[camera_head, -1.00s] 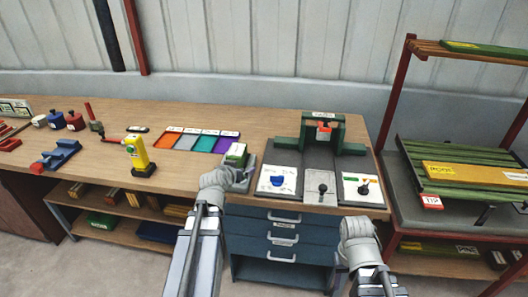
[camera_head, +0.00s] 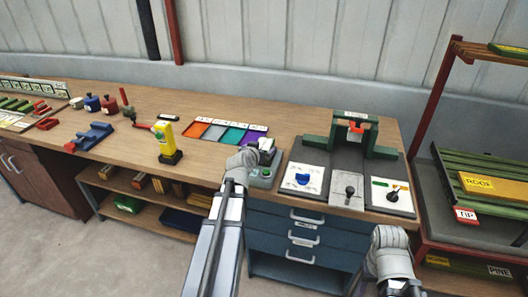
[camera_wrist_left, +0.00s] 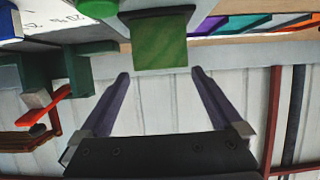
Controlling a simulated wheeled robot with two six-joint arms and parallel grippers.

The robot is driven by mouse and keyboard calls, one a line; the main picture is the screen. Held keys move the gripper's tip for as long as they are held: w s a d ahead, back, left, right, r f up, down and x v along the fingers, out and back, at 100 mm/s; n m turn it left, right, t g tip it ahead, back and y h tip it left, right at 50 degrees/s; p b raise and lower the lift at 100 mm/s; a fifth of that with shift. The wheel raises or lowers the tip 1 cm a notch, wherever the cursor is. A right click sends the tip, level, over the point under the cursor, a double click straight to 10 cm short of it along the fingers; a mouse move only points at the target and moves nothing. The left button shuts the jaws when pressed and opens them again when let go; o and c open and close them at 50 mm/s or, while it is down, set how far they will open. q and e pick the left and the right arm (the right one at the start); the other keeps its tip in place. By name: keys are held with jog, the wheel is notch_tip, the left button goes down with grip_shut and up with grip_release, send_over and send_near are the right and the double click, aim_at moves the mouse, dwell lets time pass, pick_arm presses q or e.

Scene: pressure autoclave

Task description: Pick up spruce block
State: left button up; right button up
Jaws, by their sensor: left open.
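In the left wrist view the green block (camera_wrist_left: 160,45) lies just beyond the tips of my open left gripper (camera_wrist_left: 158,73), roughly centred between the fingers, with nothing held. My right gripper (camera_head: 388,240) is low in front of the drawers; its jaws cannot be made out.
Right of the block is a grey panel (camera_head: 342,205) with a blue knob (camera_head: 302,179) and levers. Behind it stands a green fixture (camera_head: 350,127). Coloured tiles (camera_head: 230,138) and a yellow device (camera_head: 166,138) are to the left. A rack (camera_head: 440,100) stands at the right.

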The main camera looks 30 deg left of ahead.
aim_at(264, 145)
pick_arm(q)
jog(key=b+x, duration=0.1)
jog(key=x, duration=0.3)
jog(key=shift+a, duration=0.15)
jog(key=shift+s, duration=0.1)
jog(key=shift+r, duration=0.1)
jog(key=shift+c, duration=0.2)
jog(key=c, duration=1.4)
jog(key=shift+c, duration=0.2)
notch_tip(264, 145, up, 10)
jog(key=p, duration=1)
